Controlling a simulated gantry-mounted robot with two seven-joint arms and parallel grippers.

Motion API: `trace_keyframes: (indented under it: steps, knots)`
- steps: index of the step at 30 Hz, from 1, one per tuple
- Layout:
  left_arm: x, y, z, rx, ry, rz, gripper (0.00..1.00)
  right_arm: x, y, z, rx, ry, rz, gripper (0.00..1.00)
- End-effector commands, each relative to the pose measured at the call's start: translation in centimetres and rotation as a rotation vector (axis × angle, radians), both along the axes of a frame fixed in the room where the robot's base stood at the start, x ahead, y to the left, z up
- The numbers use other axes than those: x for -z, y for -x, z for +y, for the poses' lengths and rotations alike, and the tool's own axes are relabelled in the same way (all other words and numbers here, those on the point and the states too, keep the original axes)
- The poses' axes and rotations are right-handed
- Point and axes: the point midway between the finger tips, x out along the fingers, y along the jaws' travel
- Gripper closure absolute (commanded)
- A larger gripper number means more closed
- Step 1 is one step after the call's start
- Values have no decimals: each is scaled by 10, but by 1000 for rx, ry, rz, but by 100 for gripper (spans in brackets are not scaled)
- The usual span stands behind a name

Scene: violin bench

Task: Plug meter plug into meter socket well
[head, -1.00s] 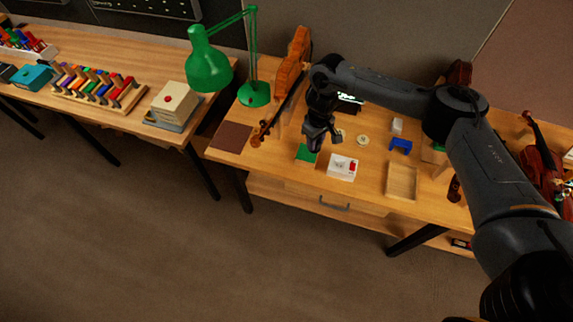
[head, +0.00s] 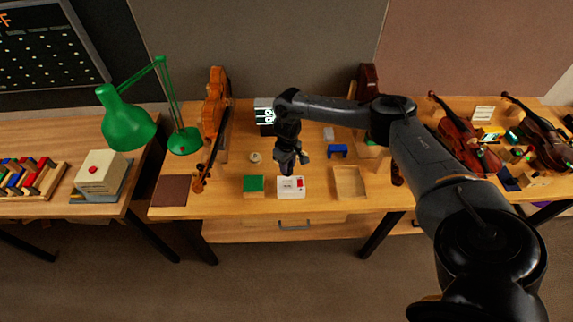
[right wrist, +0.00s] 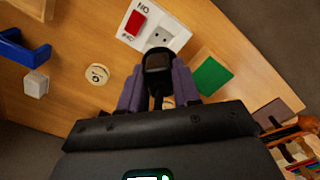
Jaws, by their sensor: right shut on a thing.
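My right gripper (head: 287,168) is above the back edge of a white meter box (head: 291,193) on the bench. In the right wrist view its purple-grey fingers (right wrist: 158,92) are shut on a black plug (right wrist: 157,63). My left gripper is not in view.
A green block (head: 253,186) stands left of the box and a wooden tray (head: 349,196) right of it. A blue stand (head: 337,151) and a round cream disc (head: 255,157) lie behind. A violin (head: 208,150) and green lamp (head: 127,118) stand left.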

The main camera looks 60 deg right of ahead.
Motion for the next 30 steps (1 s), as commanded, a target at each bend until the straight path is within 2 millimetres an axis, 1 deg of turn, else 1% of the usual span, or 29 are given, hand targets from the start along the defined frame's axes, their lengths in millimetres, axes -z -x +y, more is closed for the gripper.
trace_keyframes:
  steps: [9,11,21,30]
  knots:
    - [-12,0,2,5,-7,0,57,-3,1,0,2,0,0,95]
    - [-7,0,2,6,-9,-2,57,6,1,0,1,0,1,95]
    - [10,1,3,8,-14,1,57,34,1,0,1,0,1,95]
    - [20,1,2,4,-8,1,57,55,0,1,0,0,0,95]
